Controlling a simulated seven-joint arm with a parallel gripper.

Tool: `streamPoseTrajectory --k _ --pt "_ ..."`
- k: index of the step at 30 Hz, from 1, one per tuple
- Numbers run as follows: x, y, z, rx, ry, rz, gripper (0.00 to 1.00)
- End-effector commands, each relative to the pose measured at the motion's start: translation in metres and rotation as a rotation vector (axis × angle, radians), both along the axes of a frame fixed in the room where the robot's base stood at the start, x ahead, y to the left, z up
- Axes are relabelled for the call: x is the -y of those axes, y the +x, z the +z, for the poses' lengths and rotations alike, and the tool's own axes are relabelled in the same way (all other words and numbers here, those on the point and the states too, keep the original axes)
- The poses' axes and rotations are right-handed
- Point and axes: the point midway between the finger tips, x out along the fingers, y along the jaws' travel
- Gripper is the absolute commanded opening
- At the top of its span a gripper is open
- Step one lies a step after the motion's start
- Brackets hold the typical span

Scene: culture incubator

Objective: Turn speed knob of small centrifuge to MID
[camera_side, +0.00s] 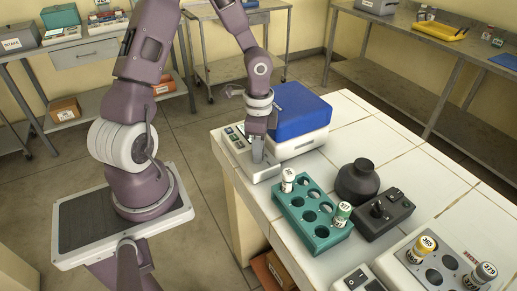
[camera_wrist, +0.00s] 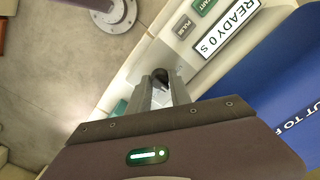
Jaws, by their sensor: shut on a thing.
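The small centrifuge has a blue lid (camera_side: 302,108) and a pale body (camera_side: 303,145) with a control panel on its left side, at the far left of the bench. In the wrist view, its panel shows a display (camera_wrist: 224,27) reading "READY 0 S", a green START button (camera_wrist: 204,5) and a PULSE button (camera_wrist: 183,27). My gripper (camera_side: 260,158) points down at the near end of the panel. In the wrist view, my gripper's fingers (camera_wrist: 161,84) are shut on the dark speed knob (camera_wrist: 161,76). The fingers hide most of the knob; its marks and setting cannot be read.
A teal rack (camera_side: 312,232) with a few labelled vials stands nearer on the white tiled bench. Right of it are a dark round-topped device (camera_side: 358,182) and a black control box (camera_side: 385,213). The bench's back right is clear.

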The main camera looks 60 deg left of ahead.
Motion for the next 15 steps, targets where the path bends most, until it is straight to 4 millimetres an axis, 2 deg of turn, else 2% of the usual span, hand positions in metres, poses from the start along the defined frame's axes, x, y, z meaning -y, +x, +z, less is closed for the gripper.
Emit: streamPoseTrajectory --k 8,9,12,15 --pt "-0.0010 -0.0011 0.0001 -0.003 0.002 0.001 0.00" --pt "-0.0010 -0.0011 0.0001 -0.003 0.002 0.001 0.30" --pt "-0.0008 -0.0009 0.0000 -0.002 0.002 0.001 0.46" --pt "-0.0006 -0.0007 0.0000 -0.002 0.001 0.001 0.46"
